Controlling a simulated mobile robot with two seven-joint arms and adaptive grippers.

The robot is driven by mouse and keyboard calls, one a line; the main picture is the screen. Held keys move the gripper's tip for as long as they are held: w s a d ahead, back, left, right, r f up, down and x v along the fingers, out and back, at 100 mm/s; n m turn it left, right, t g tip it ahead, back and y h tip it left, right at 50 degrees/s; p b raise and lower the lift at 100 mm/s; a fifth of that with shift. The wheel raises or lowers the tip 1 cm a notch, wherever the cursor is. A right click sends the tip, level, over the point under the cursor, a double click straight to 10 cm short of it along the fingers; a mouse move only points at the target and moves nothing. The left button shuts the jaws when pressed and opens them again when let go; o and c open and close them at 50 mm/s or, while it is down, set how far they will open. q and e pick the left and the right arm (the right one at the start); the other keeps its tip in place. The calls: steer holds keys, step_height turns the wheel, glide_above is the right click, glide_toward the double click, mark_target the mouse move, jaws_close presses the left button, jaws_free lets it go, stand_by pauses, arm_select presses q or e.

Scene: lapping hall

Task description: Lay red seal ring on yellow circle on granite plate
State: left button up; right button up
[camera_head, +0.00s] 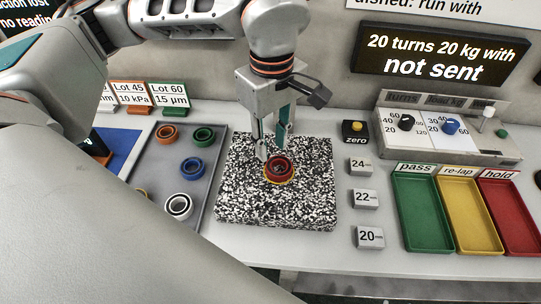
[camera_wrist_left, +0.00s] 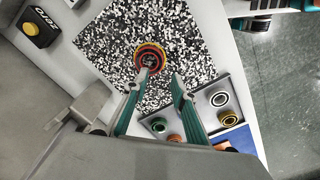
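The red seal ring (camera_head: 280,165) lies on the speckled granite plate (camera_head: 310,210), over the yellow circle (camera_head: 279,182), whose rim shows along its front edge. The ring also shows in the left wrist view (camera_wrist_left: 150,56), with a dark centre. My left gripper (camera_head: 272,152) points down just behind and above the ring. In the left wrist view its two teal fingers (camera_wrist_left: 155,80) are apart with nothing between them, and the ring is just beyond the tips. A dark and teal part at that view's top right may be my right gripper (camera_wrist_left: 252,22); it is cut off.
A grey tray (camera_head: 212,160) with several coloured rings stands left of the plate. Right of it are a zero button (camera_head: 355,132), blocks marked 24, 22 and 20, and green (camera_head: 421,220), yellow (camera_head: 468,220) and red (camera_head: 514,220) trays. A dial console (camera_head: 440,128) stands behind.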

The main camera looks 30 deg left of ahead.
arm_select(q)
steer(key=shift+r, duration=2.1)
steer(key=shift+s, duration=0.1)
